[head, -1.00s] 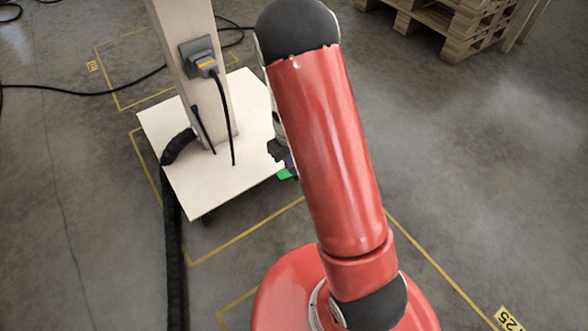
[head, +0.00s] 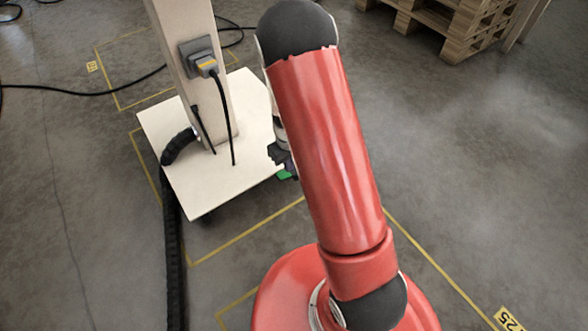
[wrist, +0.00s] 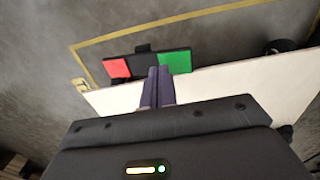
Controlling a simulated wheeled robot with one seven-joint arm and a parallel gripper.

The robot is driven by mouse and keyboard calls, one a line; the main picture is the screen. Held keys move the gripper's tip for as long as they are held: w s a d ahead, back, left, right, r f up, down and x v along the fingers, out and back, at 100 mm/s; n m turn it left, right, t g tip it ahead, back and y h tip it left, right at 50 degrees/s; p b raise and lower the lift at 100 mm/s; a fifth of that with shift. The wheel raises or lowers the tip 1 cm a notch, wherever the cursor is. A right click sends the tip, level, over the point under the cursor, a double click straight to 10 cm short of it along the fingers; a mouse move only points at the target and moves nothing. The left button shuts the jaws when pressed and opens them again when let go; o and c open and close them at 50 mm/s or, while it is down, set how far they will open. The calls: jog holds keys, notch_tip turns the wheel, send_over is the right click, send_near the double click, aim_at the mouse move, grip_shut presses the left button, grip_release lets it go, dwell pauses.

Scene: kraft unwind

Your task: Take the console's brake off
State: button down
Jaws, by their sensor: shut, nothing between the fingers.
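The console's beige post (head: 190,60) stands on a white base plate (head: 190,185). At the plate's edge is the brake bar (wrist: 142,66), black with a red pad (wrist: 117,68) at its left end and a green pad (wrist: 176,62) at its right in the wrist view. The green pad (head: 285,174) also shows in the head view; the red one is hidden there. My gripper (wrist: 158,70) is shut and empty. Its fingertips overlap the bar beside the green pad's left edge; I cannot tell whether they touch. In the head view my arm hides most of it.
A plug (head: 203,62) with a cable sits on the post. A thick black hose (head: 173,235) runs from the base along the floor. Yellow lines (head: 245,232) mark the floor. Wooden pallets (head: 450,20) stand at the back right. The right floor is clear.

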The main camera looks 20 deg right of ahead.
jog(key=shift+f, duration=1.2)
dwell(0.5)
jog(key=shift+r+p, duration=2.4)
jog(key=shift+r, duration=1.15)
